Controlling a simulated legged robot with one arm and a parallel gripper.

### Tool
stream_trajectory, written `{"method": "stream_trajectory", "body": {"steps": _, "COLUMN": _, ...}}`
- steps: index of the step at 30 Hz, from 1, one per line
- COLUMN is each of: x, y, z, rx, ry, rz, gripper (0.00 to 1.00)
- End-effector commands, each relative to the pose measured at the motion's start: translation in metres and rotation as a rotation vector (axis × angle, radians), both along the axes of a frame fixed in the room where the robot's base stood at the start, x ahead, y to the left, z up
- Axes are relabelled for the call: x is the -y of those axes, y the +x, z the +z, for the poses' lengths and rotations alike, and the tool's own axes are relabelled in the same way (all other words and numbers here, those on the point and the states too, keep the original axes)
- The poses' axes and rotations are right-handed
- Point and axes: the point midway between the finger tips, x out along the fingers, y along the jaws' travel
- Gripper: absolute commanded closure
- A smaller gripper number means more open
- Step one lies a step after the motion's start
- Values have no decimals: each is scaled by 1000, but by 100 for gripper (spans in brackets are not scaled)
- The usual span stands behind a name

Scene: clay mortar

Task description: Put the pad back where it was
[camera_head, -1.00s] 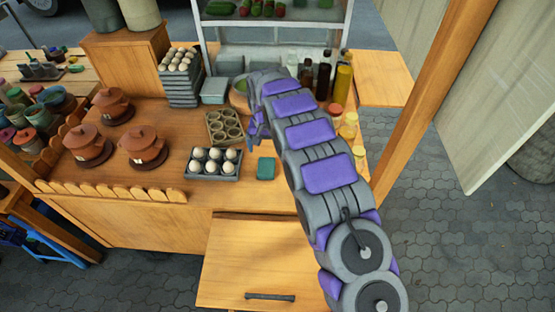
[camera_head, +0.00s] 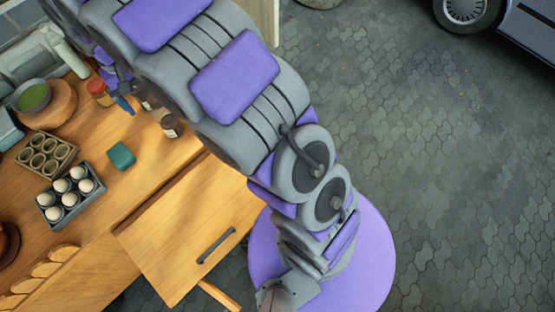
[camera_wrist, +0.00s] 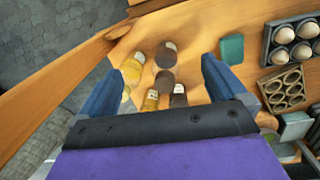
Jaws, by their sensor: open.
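The pad is likely the small teal square (camera_head: 121,156) lying flat on the wooden counter, right of the egg tray. It also shows in the wrist view (camera_wrist: 231,49), at the top beyond the right finger. My gripper (camera_wrist: 160,72) is open and empty, its blue fingers apart above the jars and bottles at the counter's edge. In the head view my arm hides most of the gripper; a blue finger (camera_head: 124,104) shows beside a red-capped jar. The pad is apart from the gripper.
An egg tray (camera_head: 70,199) and a cup tray (camera_head: 46,157) stand left of the pad. Jars (camera_wrist: 131,68) stand under the gripper. A green-filled bowl (camera_head: 33,97) sits at upper left. Bare counter lies around the pad; a handled wooden panel (camera_head: 190,225) is below.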

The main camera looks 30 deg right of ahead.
Motion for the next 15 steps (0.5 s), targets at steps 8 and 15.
{"method": "stream_trajectory", "body": {"steps": 8, "x": 78, "y": -84, "z": 43, "rx": -28, "ry": 2, "rz": -54, "gripper": 1}}
{"method": "stream_trajectory", "body": {"steps": 15, "x": 125, "y": -168, "z": 60, "rx": -52, "ry": 11, "rz": -87, "gripper": 1}}
